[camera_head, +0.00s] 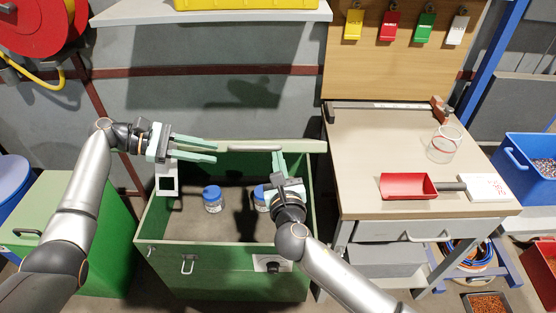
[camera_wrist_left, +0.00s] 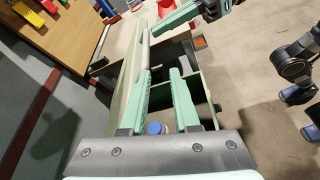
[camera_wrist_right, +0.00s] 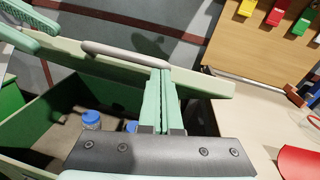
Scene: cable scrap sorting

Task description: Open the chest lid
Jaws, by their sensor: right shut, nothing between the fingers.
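The green chest (camera_head: 222,270) stands open in front of me, its inside visible. Its lid (camera_head: 312,147) is raised at the back and shows nearly edge-on, with a grey bar handle (camera_head: 255,148). The handle also shows in the right wrist view (camera_wrist_right: 125,53) and the left wrist view (camera_wrist_left: 145,45). My left gripper (camera_head: 216,152) is open and empty at the left part of the lid, beside the handle's left end. My right gripper (camera_head: 278,154) is shut and empty, its fingertips by the handle's right end. Whether either touches the lid, I cannot tell.
Two blue-capped jars, one at the left (camera_head: 213,199) and one partly hidden (camera_head: 260,197), stand inside the chest. A white device (camera_head: 167,179) is at its left side. A workbench (camera_head: 365,150) with a red scoop (camera_head: 408,186) and glass jar (camera_head: 444,145) stands close on the right.

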